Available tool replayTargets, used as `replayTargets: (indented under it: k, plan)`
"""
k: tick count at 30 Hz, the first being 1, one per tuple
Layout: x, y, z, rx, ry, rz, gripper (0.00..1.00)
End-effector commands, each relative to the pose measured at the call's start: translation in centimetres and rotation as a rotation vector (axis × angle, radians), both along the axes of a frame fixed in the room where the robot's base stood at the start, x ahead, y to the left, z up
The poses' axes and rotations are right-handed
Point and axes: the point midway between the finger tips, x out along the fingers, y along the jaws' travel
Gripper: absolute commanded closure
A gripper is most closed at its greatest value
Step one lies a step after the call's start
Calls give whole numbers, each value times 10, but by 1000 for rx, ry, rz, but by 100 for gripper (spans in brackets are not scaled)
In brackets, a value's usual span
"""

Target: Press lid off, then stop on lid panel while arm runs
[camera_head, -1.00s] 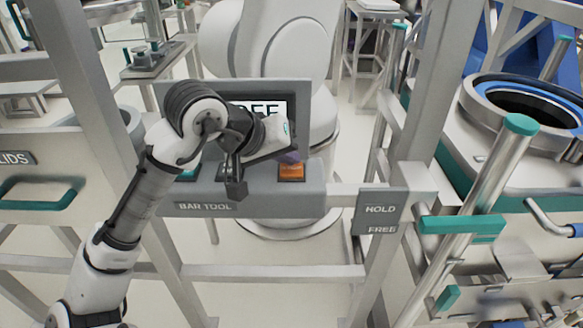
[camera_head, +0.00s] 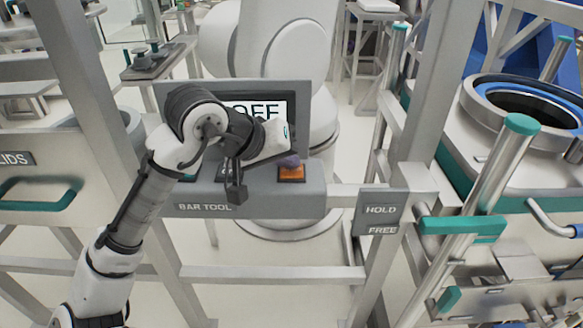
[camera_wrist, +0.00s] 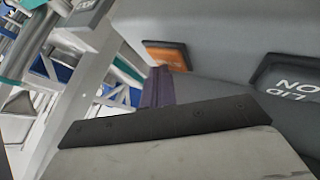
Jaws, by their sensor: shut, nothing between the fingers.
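A grey control panel (camera_head: 262,205) stands in front of me with a screen (camera_head: 265,108) reading OFF, partly covered by my arm. An orange button (camera_head: 291,174) sits at its right; it also shows in the wrist view (camera_wrist: 166,54). A dark button marked LID ON (camera_wrist: 291,76) lies right of the orange one in the wrist view. A teal button (camera_head: 187,178) shows at the panel's left. My gripper (camera_head: 289,161) is shut and empty, its purple fingertips beside the orange button's upper edge in the head view. I cannot tell whether they touch it. The wrist view shows the purple fingers (camera_wrist: 157,88).
A HOLD/FREE sign (camera_head: 381,211) is on the frame at right. A teal-capped lever (camera_head: 480,190) and a round vessel (camera_head: 525,102) stand further right. A LIDS drawer (camera_head: 40,205) with a teal handle is at left. Frame posts flank the panel.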

Motion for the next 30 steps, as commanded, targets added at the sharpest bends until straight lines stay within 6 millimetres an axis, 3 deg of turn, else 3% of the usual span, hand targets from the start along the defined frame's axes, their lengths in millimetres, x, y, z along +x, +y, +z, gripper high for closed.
replayTargets:
  k: [15, 30]
  plan:
    - [0, 0, -3, 0, 2, -1, 100]
    - [0, 0, 16, 0, 2, 0, 100]
